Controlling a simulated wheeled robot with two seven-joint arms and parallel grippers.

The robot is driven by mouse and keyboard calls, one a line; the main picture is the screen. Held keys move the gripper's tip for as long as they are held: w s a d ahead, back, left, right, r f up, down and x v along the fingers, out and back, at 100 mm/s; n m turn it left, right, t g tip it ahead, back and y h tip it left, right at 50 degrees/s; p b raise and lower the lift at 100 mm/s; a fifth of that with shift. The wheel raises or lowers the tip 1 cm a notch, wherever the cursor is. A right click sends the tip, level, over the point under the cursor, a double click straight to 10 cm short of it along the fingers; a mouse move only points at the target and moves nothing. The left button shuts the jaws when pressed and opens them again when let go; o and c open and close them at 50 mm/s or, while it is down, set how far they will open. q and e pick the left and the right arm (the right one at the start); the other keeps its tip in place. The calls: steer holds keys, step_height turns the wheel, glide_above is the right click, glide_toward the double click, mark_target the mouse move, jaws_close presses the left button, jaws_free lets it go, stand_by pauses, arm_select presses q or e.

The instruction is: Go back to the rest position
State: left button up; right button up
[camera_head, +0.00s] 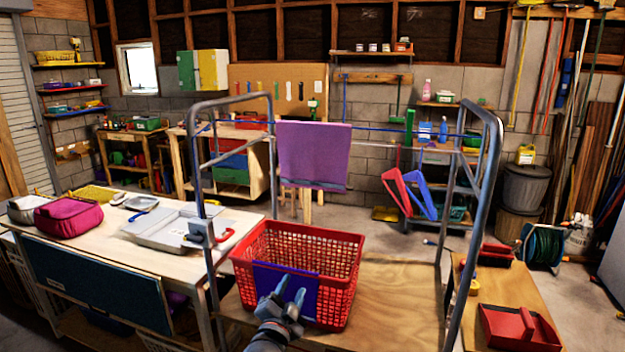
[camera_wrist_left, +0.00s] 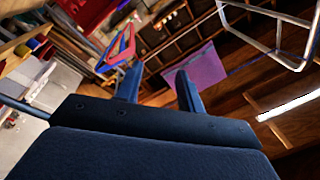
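My left gripper (camera_head: 289,292) is in front of the red laundry basket (camera_head: 345,262), low in the head view. Its two blue fingers stand apart and point up and away. In the left wrist view the fingers of the left gripper (camera_wrist_left: 158,88) are also apart, with nothing held between them. A dark blue-purple cloth or panel (camera_head: 262,272) shows at the basket's front, partly hidden behind the fingers. Whether the gripper touches the basket I cannot tell. My right gripper is in neither view.
A purple towel (camera_head: 313,152) hangs on a line between grey metal frames (camera_head: 490,170). The basket stands on a wooden surface (camera_head: 390,300). A workbench (camera_head: 95,235) with bags and a grey tray is at left. A red dustpan-like tray (camera_head: 517,328) lies at lower right.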

arm_select(q)
steer(key=s+a+f+n+g+y, duration=0.25)
steer(key=s+a+f+g, duration=0.2)
steer(key=s+f, duration=0.4)
steer(key=s+a+f+n+g+y, duration=0.25)
steer(key=s+a+f+n, duration=0.2)
steer(key=s+f, duration=0.35)
steer(key=s+a+f+n+g, duration=0.1)
steer(key=s+a+f+g, duration=0.2)
steer(key=s, duration=0.5)
steer(key=s+a+f+n+g, duration=0.1)
steer(key=s+a+f+g, duration=0.2)
steer(key=s, duration=0.4)
steer(key=s+a+f+n+g, duration=0.1)
steer(key=s+f+g, duration=0.2)
steer(key=s+f, duration=0.35)
steer(key=s+d+f, duration=0.2)
steer(key=f, duration=1.3)
steer(key=s+d+f+g, duration=0.1)
steer(key=s+d+f, duration=0.1)
steer(key=f, duration=1.3)
steer(key=shift+s+f+g+h, duration=0.2)
steer(key=shift+s+g+h, duration=0.15)
steer(key=shift+s, duration=0.2)
